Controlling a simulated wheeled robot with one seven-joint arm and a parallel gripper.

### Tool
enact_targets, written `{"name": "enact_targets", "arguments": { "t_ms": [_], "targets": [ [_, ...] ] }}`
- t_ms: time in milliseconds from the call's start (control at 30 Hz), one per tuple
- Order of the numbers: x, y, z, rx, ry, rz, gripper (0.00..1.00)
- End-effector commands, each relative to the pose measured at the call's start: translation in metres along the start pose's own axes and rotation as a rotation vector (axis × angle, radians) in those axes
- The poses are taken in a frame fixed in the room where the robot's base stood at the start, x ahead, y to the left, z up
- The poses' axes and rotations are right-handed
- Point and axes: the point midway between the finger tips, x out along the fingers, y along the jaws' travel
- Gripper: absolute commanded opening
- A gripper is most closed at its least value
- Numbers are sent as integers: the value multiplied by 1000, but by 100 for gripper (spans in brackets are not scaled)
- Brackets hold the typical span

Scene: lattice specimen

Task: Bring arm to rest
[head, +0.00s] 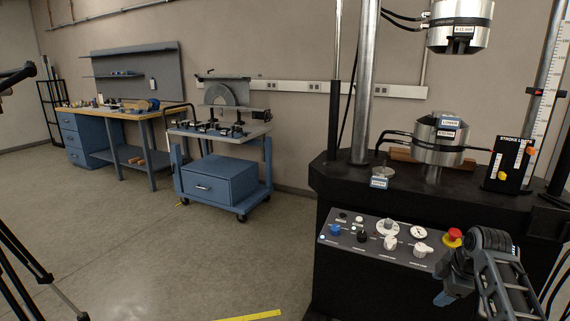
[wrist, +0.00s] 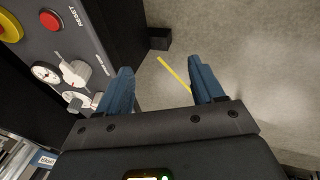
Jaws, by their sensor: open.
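My gripper (wrist: 160,90) is open in the wrist view, with its two blue fingers apart and only floor between them. In the head view my gripper (head: 446,297) is at the lower right, in front of the testing machine's control panel (head: 345,241). It is partly hidden by my wrist there. The panel carries white knobs, a blue button and a red-and-yellow stop button (head: 453,236). In the wrist view the panel's red reset button (wrist: 51,19) and a white knob (wrist: 76,73) lie left of the fingers, apart from them.
The black testing machine (head: 335,180) fills the right side, with metal columns and upper and lower grips. A blue cart (head: 218,185) and a workbench (head: 110,110) stand along the back wall. A tripod leg (head: 40,270) is at the left. The middle floor is clear, with yellow tape (head: 250,316).

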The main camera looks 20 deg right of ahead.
Motion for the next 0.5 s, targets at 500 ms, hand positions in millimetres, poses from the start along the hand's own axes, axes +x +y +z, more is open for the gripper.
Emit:
{"name": "enact_targets", "arguments": {
  "t_ms": [500],
  "targets": [
    [49, -196, -107, 292, 181, 191, 67]
  ]
}}
